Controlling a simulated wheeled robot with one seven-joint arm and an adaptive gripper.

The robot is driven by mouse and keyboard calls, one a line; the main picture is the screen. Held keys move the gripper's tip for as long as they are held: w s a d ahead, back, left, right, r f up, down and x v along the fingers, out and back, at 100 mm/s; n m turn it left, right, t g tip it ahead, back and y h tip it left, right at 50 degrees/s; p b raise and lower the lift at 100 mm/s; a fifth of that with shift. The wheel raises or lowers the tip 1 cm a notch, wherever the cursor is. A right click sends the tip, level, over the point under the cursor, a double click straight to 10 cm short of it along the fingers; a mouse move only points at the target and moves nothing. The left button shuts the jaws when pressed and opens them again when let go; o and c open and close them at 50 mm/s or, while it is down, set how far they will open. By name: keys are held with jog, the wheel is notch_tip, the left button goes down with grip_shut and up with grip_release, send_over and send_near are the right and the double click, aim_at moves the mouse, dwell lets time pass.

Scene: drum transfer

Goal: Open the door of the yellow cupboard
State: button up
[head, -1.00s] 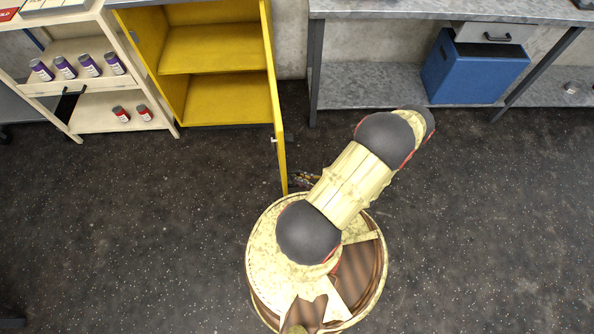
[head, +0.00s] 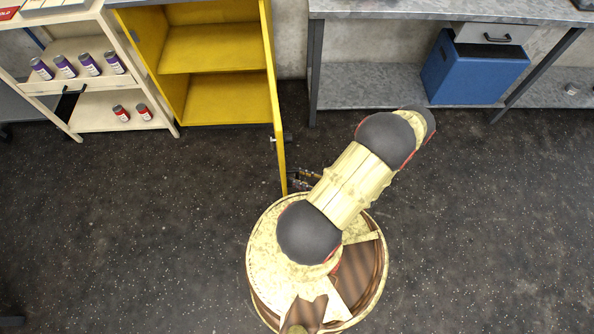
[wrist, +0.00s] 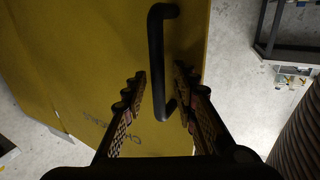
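The yellow cupboard (head: 165,65) stands at the back left in the head view, with two shelves showing inside. Its door (head: 272,95) stands wide open, roughly square to the front. In the wrist view, the outer face of the door (wrist: 95,60) carries a black bar handle (wrist: 157,50). My gripper (wrist: 160,82) is open, its fingers apart on either side of the handle's lower part, with gaps on both sides. In the head view, my gripper (head: 304,178) is beside the door's outer face, partly hidden by my arm. The handle is not clear there.
A wooden shelf rack (head: 75,90) with purple-labelled and red bottles stands left of the cupboard. A grey workbench (head: 375,85) with a blue bin (head: 470,70) stands to the right. The dark floor (head: 130,220) is clear at left and right.

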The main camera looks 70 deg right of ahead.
jog(key=shift+d, duration=0.1)
jog(key=s, duration=1.2)
jog(key=shift+d, duration=0.35)
jog(key=shift+s, duration=0.1)
